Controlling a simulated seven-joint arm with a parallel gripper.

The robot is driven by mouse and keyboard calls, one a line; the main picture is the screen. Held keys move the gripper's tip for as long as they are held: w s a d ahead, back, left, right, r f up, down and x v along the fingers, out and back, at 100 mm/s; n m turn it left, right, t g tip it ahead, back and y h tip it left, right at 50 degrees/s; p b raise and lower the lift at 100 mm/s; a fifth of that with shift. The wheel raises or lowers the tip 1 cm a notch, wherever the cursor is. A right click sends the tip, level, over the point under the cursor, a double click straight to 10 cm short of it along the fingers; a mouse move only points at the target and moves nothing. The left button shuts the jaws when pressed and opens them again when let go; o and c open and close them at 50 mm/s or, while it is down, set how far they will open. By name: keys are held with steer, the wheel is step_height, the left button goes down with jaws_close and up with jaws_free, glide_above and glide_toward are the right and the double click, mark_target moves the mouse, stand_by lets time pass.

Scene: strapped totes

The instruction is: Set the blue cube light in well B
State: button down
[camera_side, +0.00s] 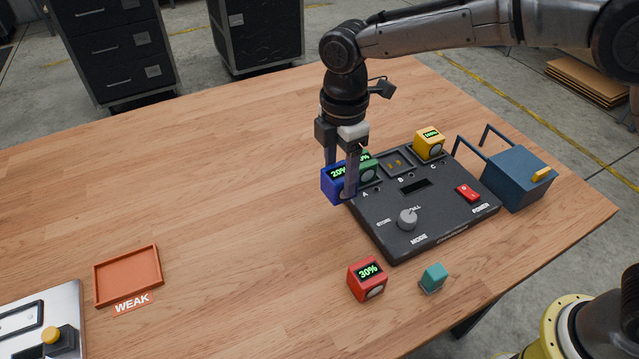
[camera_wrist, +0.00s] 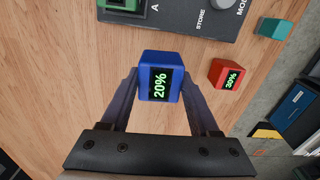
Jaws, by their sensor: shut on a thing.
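A blue cube light (camera_side: 335,188) reads 20%. My gripper (camera_side: 342,184) is shut on it; in the wrist view the cube (camera_wrist: 153,77) sits between the two fingers (camera_wrist: 160,95). It is just left of the dark charger box (camera_side: 429,226), near its well A corner; I cannot tell if they touch. Well B (camera_side: 396,164), the middle well at the back of the box, is empty with its contacts showing. A green cube light (camera_side: 369,170) stands in well A, partly hidden behind my gripper. A yellow cube light (camera_side: 429,143) stands in well C.
A red cube light (camera_side: 367,279) reading 30% and a small teal block (camera_side: 433,278) stand in front of the box. A blue case (camera_side: 517,177) is to its right. An orange tray (camera_side: 127,275) labelled WEAK lies at left. The table's left middle is clear.

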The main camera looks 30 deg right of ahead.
steer(key=s+d+r, duration=0.4)
steer(key=s, duration=0.3)
steer(key=shift+m, duration=0.3)
steer(key=shift+w+d+f, duration=1.1)
steer(key=shift+w+d, duration=1.15)
steer(key=shift+d, duration=0.1)
steer(key=shift+w+d+f, duration=1.1)
steer(key=shift+w+d, duration=1.2)
steer(key=shift+d, duration=0.05)
steer(key=shift+w+d+f, duration=1.1)
steer(key=shift+w+d, duration=1.15)
steer(key=shift+d, duration=0.1)
steer(key=shift+f, duration=1.5)
steer(key=shift+c, duration=0.2)
jaws_free()
steer(key=shift+o, duration=0.2)
steer(key=shift+f, duration=0.1)
